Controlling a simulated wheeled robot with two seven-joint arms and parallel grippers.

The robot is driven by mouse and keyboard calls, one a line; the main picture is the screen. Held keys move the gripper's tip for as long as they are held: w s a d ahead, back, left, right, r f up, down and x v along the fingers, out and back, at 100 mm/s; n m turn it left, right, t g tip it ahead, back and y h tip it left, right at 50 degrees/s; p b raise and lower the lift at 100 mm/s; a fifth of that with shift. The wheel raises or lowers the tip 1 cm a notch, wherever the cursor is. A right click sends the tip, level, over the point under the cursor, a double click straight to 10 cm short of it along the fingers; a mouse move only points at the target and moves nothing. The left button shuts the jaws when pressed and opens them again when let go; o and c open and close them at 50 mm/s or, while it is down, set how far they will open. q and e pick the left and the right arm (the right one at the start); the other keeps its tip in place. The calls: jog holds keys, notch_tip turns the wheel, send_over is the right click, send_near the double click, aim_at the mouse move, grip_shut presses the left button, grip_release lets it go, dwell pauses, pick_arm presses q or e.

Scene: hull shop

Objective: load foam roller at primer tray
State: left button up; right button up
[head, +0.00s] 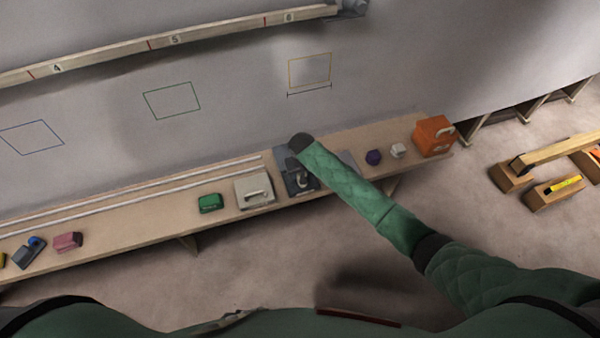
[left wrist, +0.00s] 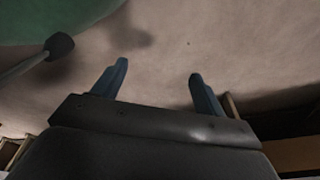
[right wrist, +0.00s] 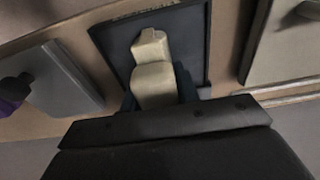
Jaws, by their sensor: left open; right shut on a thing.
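The primer tray (right wrist: 205,25), a dark grey rectangular tray, lies on the bench; it also shows in the head view (head: 283,158), partly covered by my right arm. My right gripper (right wrist: 158,92) is low over the tray and shut on a cream, blocky piece (right wrist: 152,75), which looks like the foam roller. Whether the roller touches the tray floor is not clear. My left gripper (left wrist: 157,78) is open and empty over bare floor, and out of the head view.
On the long bench (head: 130,215), a cream case (head: 255,190) and green block (head: 210,202) sit left of the tray. A grey plate (right wrist: 62,75), purple piece (head: 374,157), white piece (head: 398,150) and orange box (head: 433,135) sit right. Wooden trestles (head: 555,192) stand on the floor.

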pick_arm(q)
jog(key=shift+d+r, duration=0.2)
jog(key=shift+d, duration=1)
jog(key=shift+a, duration=0.1)
